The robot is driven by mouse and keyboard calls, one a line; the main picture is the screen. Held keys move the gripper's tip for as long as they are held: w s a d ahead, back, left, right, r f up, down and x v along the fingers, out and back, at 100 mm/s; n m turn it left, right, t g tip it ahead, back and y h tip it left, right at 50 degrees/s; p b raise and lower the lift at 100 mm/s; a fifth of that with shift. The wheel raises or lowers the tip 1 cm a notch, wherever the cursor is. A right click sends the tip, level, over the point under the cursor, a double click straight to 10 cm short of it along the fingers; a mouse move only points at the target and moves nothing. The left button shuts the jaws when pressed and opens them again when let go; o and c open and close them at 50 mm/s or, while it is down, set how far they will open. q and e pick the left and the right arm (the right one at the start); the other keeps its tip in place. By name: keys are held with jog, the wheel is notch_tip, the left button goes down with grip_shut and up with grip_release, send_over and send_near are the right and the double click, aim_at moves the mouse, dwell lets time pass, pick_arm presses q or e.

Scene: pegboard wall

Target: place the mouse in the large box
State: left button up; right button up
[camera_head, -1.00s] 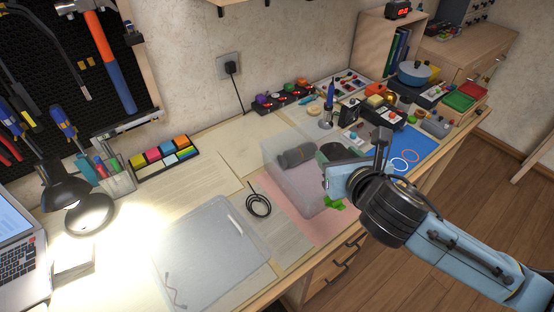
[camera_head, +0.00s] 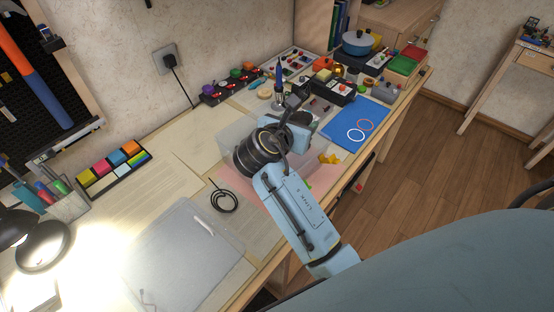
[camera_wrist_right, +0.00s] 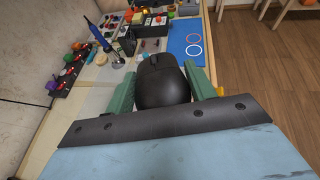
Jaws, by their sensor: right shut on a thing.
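The black mouse (camera_wrist_right: 162,80) sits between the green fingers of my right gripper (camera_wrist_right: 163,76) in the right wrist view. The fingers are shut on its two sides and hold it up. In the head view my right gripper (camera_head: 300,130) is over the far part of the desk and its arm comes in from the lower right. A clear large box (camera_head: 232,133) stands on the pink mat, mostly hidden behind my right wrist. I cannot see what is in it now. My left gripper is not in view.
A coiled black cable (camera_head: 224,197) and a grey translucent mat (camera_head: 180,250) lie nearer. A blue sheet with rings (camera_head: 358,125) lies to the right of the gripper. Pots, a screwdriver (camera_head: 279,85) and small boxes crowd the back. A lit lamp (camera_head: 40,240) stands at left.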

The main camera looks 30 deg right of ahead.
notch_tip(320, 180, down, 10)
jog(key=b, duration=0.2)
jog(key=shift+r, duration=0.15)
jog(key=shift+f, duration=0.25)
jog(key=shift+s+f, duration=0.1)
jog(key=shift+f, duration=0.2)
jog(key=o, duration=1)
jog(key=shift+f, duration=0.2)
jog(key=v, duration=0.6)
jog(key=r+p+v, duration=0.1)
jog(key=v, duration=0.5)
jog(key=shift+r, duration=0.35)
